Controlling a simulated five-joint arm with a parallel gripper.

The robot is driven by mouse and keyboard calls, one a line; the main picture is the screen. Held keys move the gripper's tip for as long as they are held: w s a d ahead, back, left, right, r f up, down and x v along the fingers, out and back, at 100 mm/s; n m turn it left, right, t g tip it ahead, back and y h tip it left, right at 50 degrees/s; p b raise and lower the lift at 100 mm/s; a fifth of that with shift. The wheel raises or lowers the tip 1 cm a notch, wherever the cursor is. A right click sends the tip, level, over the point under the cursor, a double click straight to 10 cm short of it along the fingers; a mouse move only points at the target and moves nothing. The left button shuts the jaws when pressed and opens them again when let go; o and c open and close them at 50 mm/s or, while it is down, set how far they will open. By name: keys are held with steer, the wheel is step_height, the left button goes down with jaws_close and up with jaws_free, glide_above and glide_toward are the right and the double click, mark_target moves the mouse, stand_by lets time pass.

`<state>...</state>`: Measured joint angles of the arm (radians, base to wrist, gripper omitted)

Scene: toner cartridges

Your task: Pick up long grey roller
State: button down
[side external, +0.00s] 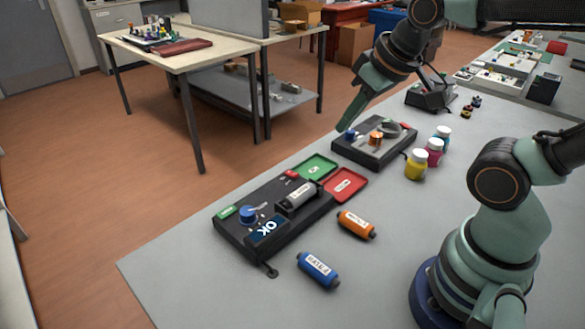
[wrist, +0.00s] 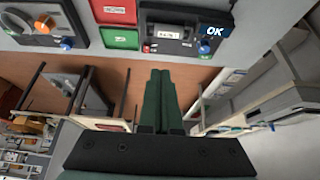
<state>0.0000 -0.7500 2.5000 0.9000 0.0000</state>
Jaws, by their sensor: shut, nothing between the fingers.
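The long grey roller (side external: 298,195) is a grey cylinder with a pale label, lying in the black device (side external: 240,238) beside a lit OK screen. It also shows in the wrist view (wrist: 168,33) at the top, in the black device. My gripper (side external: 341,126) is shut and empty, high above the table's far edge and well apart from the roller. In the wrist view my gripper (wrist: 160,74) shows its two green fingers together, pointing up the picture toward the device.
Green (side external: 316,167) and red (side external: 345,184) trays adjoin the device. An orange cartridge (side external: 356,225) and a blue cartridge (side external: 318,270) lie in front. A second black unit (side external: 355,155) and several bottles (side external: 416,165) stand farther back.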

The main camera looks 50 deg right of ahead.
stand_by(0.3)
steer(key=shift+c, duration=1.8)
jaws_free()
steer(key=m+g, duration=0.6)
steer(key=m, duration=1.2)
glide_above(300, 191)
step_height(300, 191, down, 8)
step_height(300, 191, down, 12)
steer(key=shift+f, duration=0.2)
